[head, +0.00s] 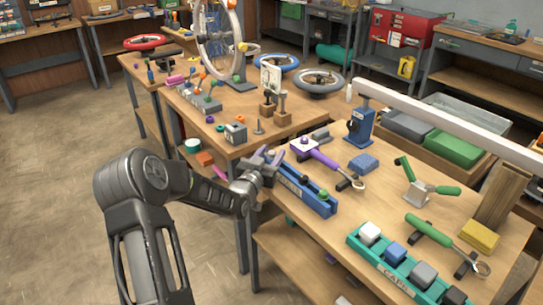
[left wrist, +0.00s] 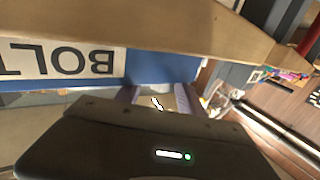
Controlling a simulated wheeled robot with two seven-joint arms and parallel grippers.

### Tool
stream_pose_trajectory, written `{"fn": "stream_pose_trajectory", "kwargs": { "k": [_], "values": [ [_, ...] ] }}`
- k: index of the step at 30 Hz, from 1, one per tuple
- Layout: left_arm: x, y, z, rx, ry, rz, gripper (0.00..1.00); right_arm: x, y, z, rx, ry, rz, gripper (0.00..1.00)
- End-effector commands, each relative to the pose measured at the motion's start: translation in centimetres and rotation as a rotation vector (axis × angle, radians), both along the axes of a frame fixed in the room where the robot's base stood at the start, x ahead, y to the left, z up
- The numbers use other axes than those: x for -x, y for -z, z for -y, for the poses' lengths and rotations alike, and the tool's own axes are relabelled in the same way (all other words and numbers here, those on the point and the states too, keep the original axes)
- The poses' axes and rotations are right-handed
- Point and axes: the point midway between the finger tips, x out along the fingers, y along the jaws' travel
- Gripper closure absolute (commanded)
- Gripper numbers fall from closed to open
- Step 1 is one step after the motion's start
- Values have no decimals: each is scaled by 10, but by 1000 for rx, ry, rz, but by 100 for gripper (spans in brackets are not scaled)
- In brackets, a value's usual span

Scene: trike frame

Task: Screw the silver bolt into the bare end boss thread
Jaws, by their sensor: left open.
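I cannot make out the bare end boss. My right gripper is not in view.
A purple-handled tool (head: 322,157) lies just right of the rack. A blue stand (head: 360,125) is near the long white bar (head: 450,124). A green caps tray (head: 378,262) and a green-handled wrench (head: 428,230) lie nearer right. Some bare wood shows between them.

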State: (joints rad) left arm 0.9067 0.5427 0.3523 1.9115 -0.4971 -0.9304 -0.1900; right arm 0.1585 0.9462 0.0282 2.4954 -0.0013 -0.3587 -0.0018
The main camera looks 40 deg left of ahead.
Motion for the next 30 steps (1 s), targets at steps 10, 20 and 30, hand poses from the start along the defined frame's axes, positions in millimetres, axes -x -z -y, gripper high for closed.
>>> {"fn": "stream_pose_trajectory", "kwargs": {
  "k": [10,20,30],
  "values": [
    [-10,0,-2,0,-1,-1,55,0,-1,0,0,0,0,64],
    [-9,0,-2,0,-1,-1,55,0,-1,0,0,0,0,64],
    [-9,0,-2,1,-1,-1,79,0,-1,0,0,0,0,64]
  ]
}}
